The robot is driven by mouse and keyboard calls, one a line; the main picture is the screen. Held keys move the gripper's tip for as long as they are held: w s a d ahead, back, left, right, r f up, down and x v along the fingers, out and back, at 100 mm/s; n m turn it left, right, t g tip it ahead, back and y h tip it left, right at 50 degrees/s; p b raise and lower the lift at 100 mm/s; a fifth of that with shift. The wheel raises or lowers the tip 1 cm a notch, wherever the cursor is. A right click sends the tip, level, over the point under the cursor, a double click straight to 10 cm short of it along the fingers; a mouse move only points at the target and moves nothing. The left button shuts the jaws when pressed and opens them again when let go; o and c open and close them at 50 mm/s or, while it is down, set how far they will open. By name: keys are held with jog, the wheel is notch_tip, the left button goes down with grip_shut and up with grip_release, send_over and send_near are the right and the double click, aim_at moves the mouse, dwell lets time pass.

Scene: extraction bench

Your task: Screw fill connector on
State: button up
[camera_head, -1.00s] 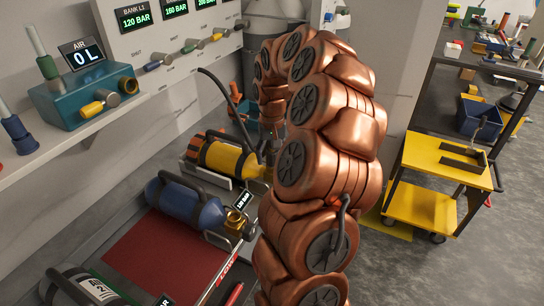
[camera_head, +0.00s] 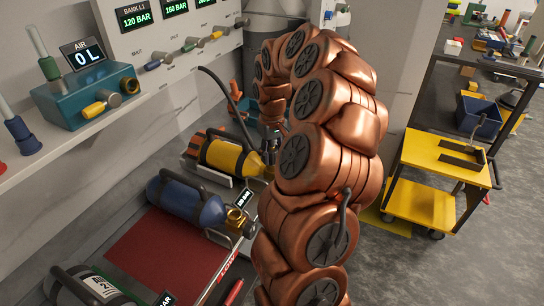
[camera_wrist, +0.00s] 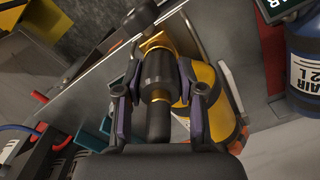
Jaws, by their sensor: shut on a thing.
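The fill connector (camera_wrist: 157,72) is a black cylinder with a yellow band, between the fingers of my gripper (camera_wrist: 158,98) in the wrist view. My gripper is shut on it. A yellow cylinder (camera_head: 228,157) lies on the bench in the head view; its yellow body (camera_wrist: 202,78) shows behind the connector in the wrist view. The connector's far end overlaps brass-coloured metal (camera_wrist: 155,42); I cannot tell whether they touch or are threaded. In the head view my arm hides most of my gripper and the yellow cylinder's valve end.
A blue cylinder (camera_head: 187,204) with a brass valve (camera_head: 238,219) lies in front of the yellow one. A dark cylinder (camera_head: 85,288) lies nearer. A black hose (camera_head: 228,95) curves beside my arm. A wall panel (camera_head: 170,38) with valves stands behind; a yellow cart (camera_head: 440,160) stands right.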

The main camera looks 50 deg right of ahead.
grip_shut()
jog(key=b, duration=0.1)
jog(key=m+b, duration=0.1)
jog(key=shift+d+f+m+b, duration=0.1)
jog(key=shift+f+m+b, duration=0.2)
jog(key=shift+f+b, duration=0.05)
jog(key=m+b, duration=0.3)
jog(key=b, duration=0.1)
jog(key=shift+m, duration=0.4)
jog(key=m+b, duration=0.8)
jog(key=m, duration=0.1)
jog(key=shift+r+m, duration=0.1)
jog(key=shift+m, duration=0.2)
jog(key=m+b, duration=0.3)
jog(key=m, duration=0.6)
jog(key=m+b, duration=0.1)
jog(key=m, duration=0.2)
jog(key=shift+r+m, duration=0.2)
jog(key=shift+m, duration=0.1)
